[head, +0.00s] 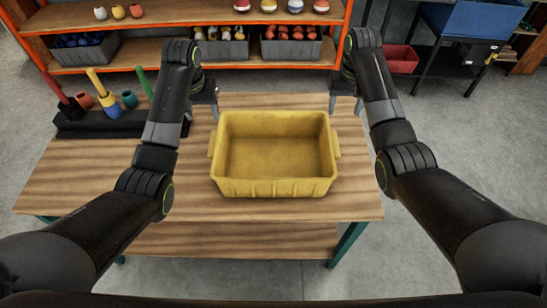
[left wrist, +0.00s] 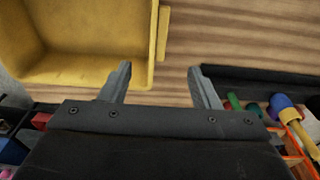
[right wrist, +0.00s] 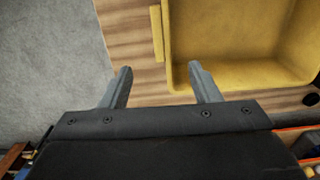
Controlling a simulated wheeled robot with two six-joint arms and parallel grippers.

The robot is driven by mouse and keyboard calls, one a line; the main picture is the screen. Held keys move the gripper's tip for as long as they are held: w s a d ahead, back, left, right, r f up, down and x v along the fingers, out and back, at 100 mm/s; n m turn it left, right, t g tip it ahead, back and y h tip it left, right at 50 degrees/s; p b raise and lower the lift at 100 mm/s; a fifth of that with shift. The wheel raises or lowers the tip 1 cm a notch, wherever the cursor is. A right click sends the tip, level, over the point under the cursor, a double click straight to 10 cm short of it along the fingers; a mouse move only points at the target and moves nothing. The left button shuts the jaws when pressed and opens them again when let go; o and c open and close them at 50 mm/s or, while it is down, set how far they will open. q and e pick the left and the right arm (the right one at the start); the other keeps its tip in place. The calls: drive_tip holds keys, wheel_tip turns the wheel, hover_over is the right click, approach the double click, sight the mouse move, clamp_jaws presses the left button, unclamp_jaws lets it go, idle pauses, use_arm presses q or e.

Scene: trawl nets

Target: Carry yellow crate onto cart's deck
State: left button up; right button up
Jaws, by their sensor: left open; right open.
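The yellow crate (head: 275,188) sits upright on the wooden table and looks empty, with a handle on each short side. My left gripper (head: 214,108) is open and empty above the table, off the crate's far left corner. In the left wrist view, the crate (left wrist: 85,68) and its handle (left wrist: 163,34) lie beyond my open fingers (left wrist: 160,85). My right gripper (head: 334,108) is open near the far right corner. In the right wrist view, the crate (right wrist: 240,85) and its other handle (right wrist: 157,34) lie beyond the fingers (right wrist: 160,85). No cart deck is clearly identifiable.
The wooden table (head: 80,185) has bare room left of the crate. A black rack (head: 100,125) with coloured tools stands at its far left. An orange shelf (head: 180,14) with bins is behind. A dark stand with a blue bin (head: 480,20) and a red bin (head: 402,58) are back right.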

sight(214, 142)
use_arm(q)
drive_tip(key=shift+w+d+r, duration=0.15)
drive_tip(key=shift+w+r, duration=0.05)
drive_tip(key=shift+r, duration=0.25)
use_arm(e)
drive_tip(key=shift+w+a+r, duration=0.15)
drive_tip(key=shift+w+r, duration=0.05)
drive_tip(key=shift+r, duration=0.35)
use_arm(q)
drive_tip(key=f, duration=0.5)
drive_tip(key=w+f, duration=0.1)
drive_tip(key=f, duration=0.5)
drive_tip(key=w+f, duration=0.1)
drive_tip(key=f, duration=0.5)
drive_tip(key=shift+f, duration=0.15)
use_arm(e)
wheel_tip(214, 142, down, 18)
drive_tip(key=shift+r, duration=0.25)
use_arm(q)
clamp_jaws()
use_arm(e)
clamp_jaws()
use_arm(q)
drive_tip(key=shift+w, duration=0.1)
